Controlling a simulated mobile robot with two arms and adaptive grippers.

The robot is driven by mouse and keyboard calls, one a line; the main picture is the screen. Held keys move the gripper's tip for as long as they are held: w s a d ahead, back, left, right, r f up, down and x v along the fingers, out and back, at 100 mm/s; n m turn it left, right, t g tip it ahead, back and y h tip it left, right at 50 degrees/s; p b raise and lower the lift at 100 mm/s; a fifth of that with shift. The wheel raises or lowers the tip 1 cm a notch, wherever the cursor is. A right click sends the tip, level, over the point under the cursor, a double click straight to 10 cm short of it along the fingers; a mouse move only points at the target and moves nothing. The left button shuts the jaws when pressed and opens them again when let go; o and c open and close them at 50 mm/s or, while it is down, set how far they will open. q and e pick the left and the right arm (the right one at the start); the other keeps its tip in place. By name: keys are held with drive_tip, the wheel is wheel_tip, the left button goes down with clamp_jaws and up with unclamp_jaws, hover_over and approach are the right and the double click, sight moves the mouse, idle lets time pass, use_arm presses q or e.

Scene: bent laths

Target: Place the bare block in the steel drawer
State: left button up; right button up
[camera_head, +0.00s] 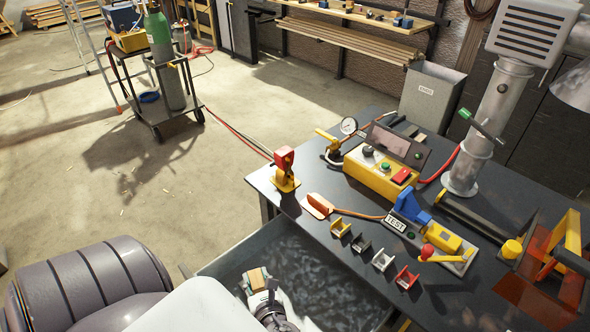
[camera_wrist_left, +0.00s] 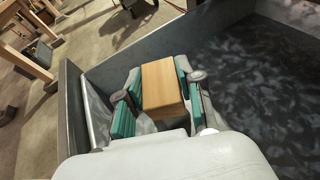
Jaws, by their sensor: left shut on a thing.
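The bare block (camera_wrist_left: 161,88) is a plain light-wood block. My left gripper (camera_wrist_left: 158,92) is shut on it, with teal finger pads on both sides. In the head view the block (camera_head: 257,278) shows at the end of my left gripper (camera_head: 260,284), over the left part of the open steel drawer (camera_head: 345,301). The drawer's grey walls also show around the block in the left wrist view (camera_wrist_left: 94,72). The block appears within the drawer's walls; I cannot tell whether it touches the floor. The rest of the drawer looks empty. My right gripper is out of view.
The dark workbench (camera_head: 455,300) stands above and behind the drawer. It holds a yellow control box (camera_head: 376,176), a red and yellow device (camera_head: 285,169), several small coloured clips (camera_head: 383,260) and a test fixture (camera_head: 433,237). Open floor lies to the left.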

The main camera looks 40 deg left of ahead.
use_arm(q)
hover_over(282, 274)
wheel_tip(282, 274, down, 6)
drive_tip(key=shift+s+r+b, duration=0.1)
drive_tip(key=shift+b, duration=0.35)
drive_tip(key=shift+f, duration=0.2)
wheel_tip(282, 274, down, 3)
drive_tip(key=shift+f+b, duration=0.2)
drive_tip(key=shift+b, duration=0.15)
drive_tip(key=shift+f, duration=0.2)
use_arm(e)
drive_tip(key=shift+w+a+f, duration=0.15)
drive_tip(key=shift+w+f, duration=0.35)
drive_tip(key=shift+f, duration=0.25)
use_arm(q)
drive_tip(key=o, duration=1.1)
